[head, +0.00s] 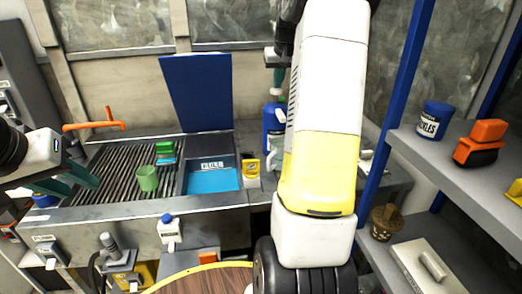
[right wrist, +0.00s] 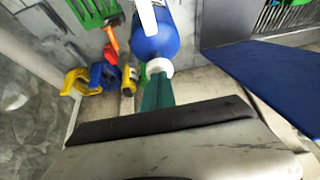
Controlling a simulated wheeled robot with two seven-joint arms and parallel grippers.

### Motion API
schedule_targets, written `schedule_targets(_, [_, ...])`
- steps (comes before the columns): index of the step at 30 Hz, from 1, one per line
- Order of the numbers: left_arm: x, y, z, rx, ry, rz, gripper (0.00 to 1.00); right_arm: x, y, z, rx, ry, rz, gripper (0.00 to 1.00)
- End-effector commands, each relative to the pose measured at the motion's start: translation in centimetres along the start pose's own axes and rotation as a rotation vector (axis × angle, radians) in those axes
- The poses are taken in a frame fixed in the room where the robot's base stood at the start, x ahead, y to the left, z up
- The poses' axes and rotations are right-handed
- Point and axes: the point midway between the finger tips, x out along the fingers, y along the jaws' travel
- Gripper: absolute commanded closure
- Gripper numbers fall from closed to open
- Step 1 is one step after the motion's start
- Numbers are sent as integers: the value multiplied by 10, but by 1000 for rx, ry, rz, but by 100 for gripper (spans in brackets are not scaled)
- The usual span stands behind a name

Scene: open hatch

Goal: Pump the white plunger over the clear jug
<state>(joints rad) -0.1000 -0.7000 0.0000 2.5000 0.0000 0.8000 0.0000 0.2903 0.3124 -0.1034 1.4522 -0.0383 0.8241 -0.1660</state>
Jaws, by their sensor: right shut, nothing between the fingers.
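A blue bottle (head: 273,118) with a white pump neck stands on the back counter, partly behind my right arm. The right wrist view shows the blue bottle (right wrist: 155,38) with its white collar (right wrist: 158,67). My right gripper (right wrist: 157,92) has its teal fingers shut and empty, in line with the white collar; I cannot tell whether they touch. In the head view the right gripper (head: 277,78) is just above the bottle. I cannot pick out a clear jug for certain. My left gripper (head: 75,180) is open and empty over the left of the slatted counter.
A green cup (head: 147,179) stands on the slatted counter near a blue basin (head: 212,180) and a raised blue hatch lid (head: 198,90). A yellow-labelled container (head: 251,166) is beside the basin. A shelf (head: 460,165) with a blue jar (head: 435,120) is at the right.

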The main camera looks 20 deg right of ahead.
Motion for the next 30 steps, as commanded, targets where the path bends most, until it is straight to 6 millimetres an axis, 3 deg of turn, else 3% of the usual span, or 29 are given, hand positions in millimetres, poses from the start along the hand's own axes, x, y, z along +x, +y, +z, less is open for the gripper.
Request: schedule_targets(30, [0,0,0,0,0,0,64,17,0,10,0,-2,0,100])
